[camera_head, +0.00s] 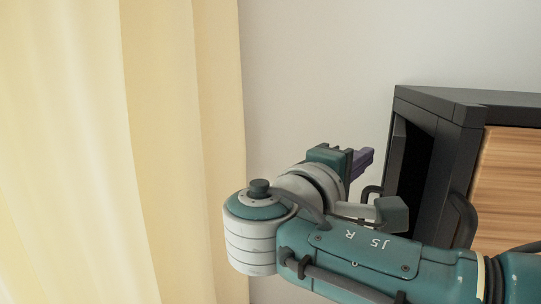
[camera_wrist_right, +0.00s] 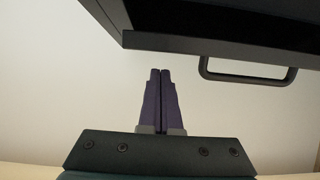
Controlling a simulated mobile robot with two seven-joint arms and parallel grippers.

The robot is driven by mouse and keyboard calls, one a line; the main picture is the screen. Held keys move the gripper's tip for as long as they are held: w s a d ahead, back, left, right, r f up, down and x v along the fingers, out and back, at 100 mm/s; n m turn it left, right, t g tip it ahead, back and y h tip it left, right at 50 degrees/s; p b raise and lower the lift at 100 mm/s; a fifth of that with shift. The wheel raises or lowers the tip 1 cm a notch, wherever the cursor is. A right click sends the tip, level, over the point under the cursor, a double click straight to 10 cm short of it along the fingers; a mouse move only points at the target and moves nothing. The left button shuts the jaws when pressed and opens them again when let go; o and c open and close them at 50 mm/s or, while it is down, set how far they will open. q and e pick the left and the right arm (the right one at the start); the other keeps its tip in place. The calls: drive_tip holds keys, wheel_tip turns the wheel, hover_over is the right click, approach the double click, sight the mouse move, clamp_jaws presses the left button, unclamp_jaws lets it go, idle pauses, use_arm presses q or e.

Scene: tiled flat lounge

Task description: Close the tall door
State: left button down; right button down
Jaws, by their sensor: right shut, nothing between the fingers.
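A tall dark-framed cabinet (camera_head: 465,110) stands at the right of the head view, with a wood-coloured panel (camera_head: 510,180) and a dark curved handle (camera_head: 462,218). A dark recess (camera_head: 413,165) shows at its left side; I cannot tell how far the door stands open. In the right wrist view a dark edge (camera_wrist_right: 200,45) with a bar handle (camera_wrist_right: 245,76) crosses the top. My right gripper (camera_head: 365,158) has its purple fingers together and empty, left of the cabinet. In the wrist view its fingertips (camera_wrist_right: 160,72) sit below the dark edge, apparently apart from it. My left gripper is out of view.
A pale yellow curtain (camera_head: 110,150) hangs at the left. A plain light wall (camera_head: 310,70) lies behind my gripper, between curtain and cabinet. My right arm covers the cabinet's lower part in the head view.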

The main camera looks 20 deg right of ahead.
sight(395, 159)
drive_tip(key=shift+s+d, duration=0.5)
drive_tip(key=shift+s, duration=0.1)
drive_tip(key=s+d+n+t+p, duration=0.1)
drive_tip(key=p, duration=0.2)
drive_tip(key=s+r+t+y+p, duration=0.1)
drive_tip(key=p, duration=0.2)
drive_tip(key=shift+s+d+n, duration=0.15)
drive_tip(key=shift+d+n, duration=0.2)
drive_tip(key=shift+n, duration=0.05)
drive_tip(key=shift+s+d+f+n+t+y+p, duration=0.3)
drive_tip(key=shift+s+d+n+t+y+p, duration=0.15)
drive_tip(key=shift+s+t+y+p, duration=0.1)
drive_tip(key=shift+s+d+f+n+t+y+p, duration=0.25)
drive_tip(key=shift+s+d+n+t+y+p, duration=0.1)
drive_tip(key=shift+s+d+t+y+p, duration=0.15)
drive_tip(key=shift+w, duration=0.1)
